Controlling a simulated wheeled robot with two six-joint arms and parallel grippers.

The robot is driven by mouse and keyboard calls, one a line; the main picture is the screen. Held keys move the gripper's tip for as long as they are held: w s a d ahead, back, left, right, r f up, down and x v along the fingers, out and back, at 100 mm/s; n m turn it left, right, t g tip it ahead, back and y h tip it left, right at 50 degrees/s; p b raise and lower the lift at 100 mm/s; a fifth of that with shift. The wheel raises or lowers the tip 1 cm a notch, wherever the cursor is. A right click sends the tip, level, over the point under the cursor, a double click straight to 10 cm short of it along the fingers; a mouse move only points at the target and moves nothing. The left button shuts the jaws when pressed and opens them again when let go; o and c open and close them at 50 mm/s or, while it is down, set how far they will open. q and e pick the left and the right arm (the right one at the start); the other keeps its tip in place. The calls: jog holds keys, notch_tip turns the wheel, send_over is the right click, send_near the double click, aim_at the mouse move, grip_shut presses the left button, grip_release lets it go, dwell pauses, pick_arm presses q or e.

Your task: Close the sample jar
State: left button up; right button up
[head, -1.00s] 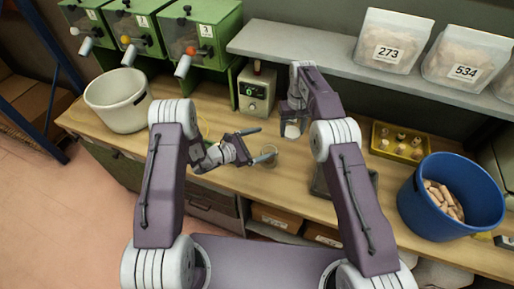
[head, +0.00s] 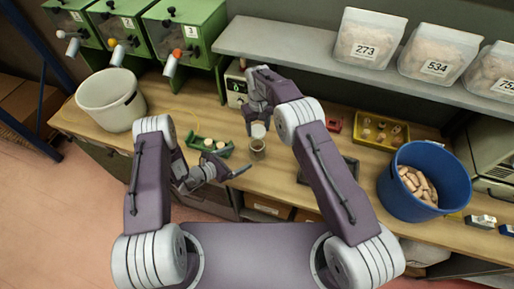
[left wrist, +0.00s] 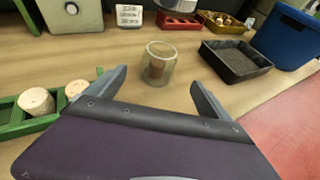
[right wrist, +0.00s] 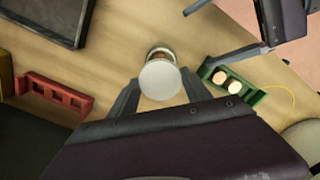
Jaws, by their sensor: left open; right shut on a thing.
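The sample jar (head: 257,150) is a small clear glass standing on the bench, and it also shows in the left wrist view (left wrist: 160,62) with a brown cork piece inside. My right gripper (head: 259,118) is shut on a round white lid (right wrist: 160,79). The lid is above the jar in the head view (head: 258,130); in the right wrist view it covers most of the jar, leaving part of the rim visible. My left gripper (left wrist: 152,88) is open and empty, just short of the jar, with the jar ahead between its fingers.
A green tray (left wrist: 18,122) with corks lies left of the jar. A black tray (left wrist: 236,62) and a blue bucket (head: 429,182) stand to the right. A red rack (right wrist: 55,94) and a yellow tray (head: 381,131) are behind. A device (head: 236,88) stands behind my right gripper.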

aim_at(257, 149)
pick_arm(q)
jog(key=shift+a+r, duration=0.15)
jog(key=shift+r, duration=0.1)
pick_arm(e)
jog(key=shift+s+a+r, duration=0.1)
jog(key=shift+a+r, duration=0.05)
jog(key=shift+r, duration=0.05)
pick_arm(q)
jog(key=x, duration=1.2)
jog(key=shift+w, duration=0.1)
jog(key=shift+c, duration=0.3)
grip_shut()
pick_arm(e)
jog(key=shift+f, duration=2.5)
